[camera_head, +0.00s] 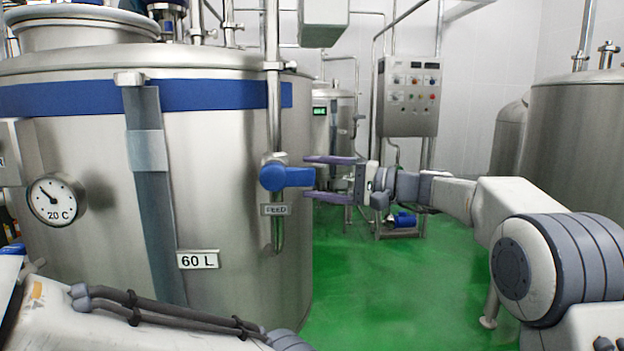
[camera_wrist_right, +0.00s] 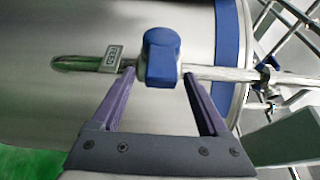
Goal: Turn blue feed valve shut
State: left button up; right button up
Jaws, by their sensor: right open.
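The blue feed valve (camera_head: 286,177) sits on a vertical steel pipe at the front of the large steel tank, above a FEED label (camera_head: 275,210). Its blue handle points to the right, across the pipe. My right gripper (camera_head: 308,178) is open, its purple fingers above and below the handle's end. In the right wrist view the blue handle (camera_wrist_right: 161,58) lies between and just beyond the open fingertips (camera_wrist_right: 160,78); I cannot tell whether they touch it. My left arm shows at the lower left, but its gripper is out of view.
The steel tank (camera_head: 230,230) fills the left side, with a dial reading 20 C (camera_head: 57,199) and a 60 L plate (camera_head: 198,260). A control panel (camera_head: 408,96) stands behind. Another tank (camera_head: 580,130) is at right.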

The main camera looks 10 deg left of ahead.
jog(key=s+d+b, duration=0.1)
jog(key=d, duration=0.8)
jog(key=shift+s, duration=0.2)
jog(key=shift+d+f, duration=0.1)
